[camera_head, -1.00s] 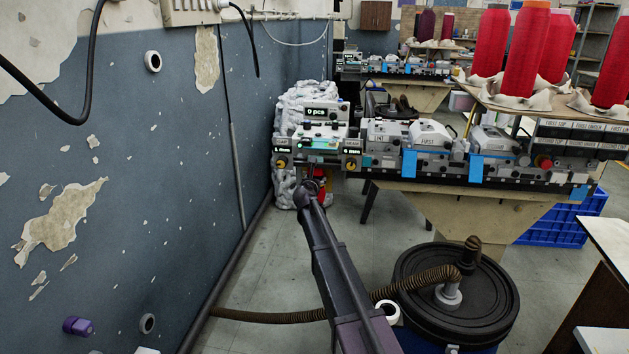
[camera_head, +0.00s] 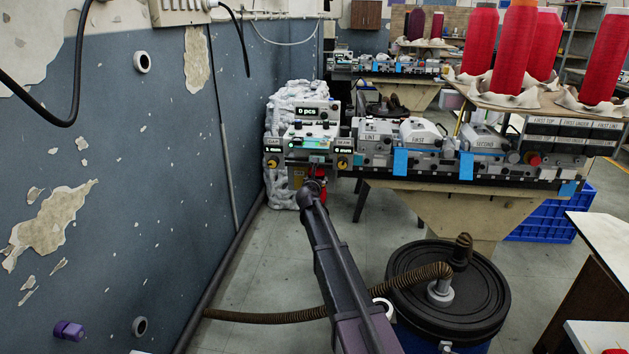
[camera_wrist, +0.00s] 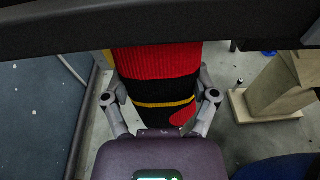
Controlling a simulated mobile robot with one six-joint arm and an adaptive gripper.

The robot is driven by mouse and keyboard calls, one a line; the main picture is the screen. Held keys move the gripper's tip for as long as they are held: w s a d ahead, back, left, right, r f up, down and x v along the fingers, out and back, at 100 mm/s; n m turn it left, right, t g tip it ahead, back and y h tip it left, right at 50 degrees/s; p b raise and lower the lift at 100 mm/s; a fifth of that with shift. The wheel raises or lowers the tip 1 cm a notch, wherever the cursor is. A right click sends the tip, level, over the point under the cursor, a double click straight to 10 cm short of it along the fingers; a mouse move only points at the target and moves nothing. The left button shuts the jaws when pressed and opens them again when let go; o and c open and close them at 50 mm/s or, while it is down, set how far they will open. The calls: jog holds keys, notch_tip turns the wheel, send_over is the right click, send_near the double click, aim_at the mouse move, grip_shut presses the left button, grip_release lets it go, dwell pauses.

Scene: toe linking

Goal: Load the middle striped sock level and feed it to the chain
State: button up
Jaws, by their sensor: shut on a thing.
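A knitted sock (camera_wrist: 160,62) in red and black bands with a thin yellow stripe hangs between the two fingers of my gripper (camera_wrist: 160,92) in the wrist view. The fingers close on it from both sides. Its upper end is hidden behind a dark bar. In the head view, only a small red piece of it shows beside my arm's end, in front of the machine. The linking machine (camera_head: 420,150) has a "0 pcs" display (camera_head: 314,111) at its left end. A dark chain rail (camera_head: 450,180) runs along its front.
A black round-lidded drum (camera_head: 448,290) with a brown hose stands right of my arm. A peeling blue wall (camera_head: 110,190) is on the left. Red yarn cones (camera_head: 481,42) stand above the machine. A blue crate (camera_head: 545,225) lies under it. Grey floor (camera_head: 265,270) is open left of my arm.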

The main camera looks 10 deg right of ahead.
jog(key=shift+s+d, duration=0.25)
jog(key=shift+d, duration=0.4)
jog(key=o, duration=1.1)
jog(key=shift+o, duration=0.2)
jog(key=f+v, duration=0.1)
jog(key=v, duration=0.6)
jog(key=shift+f, duration=0.1)
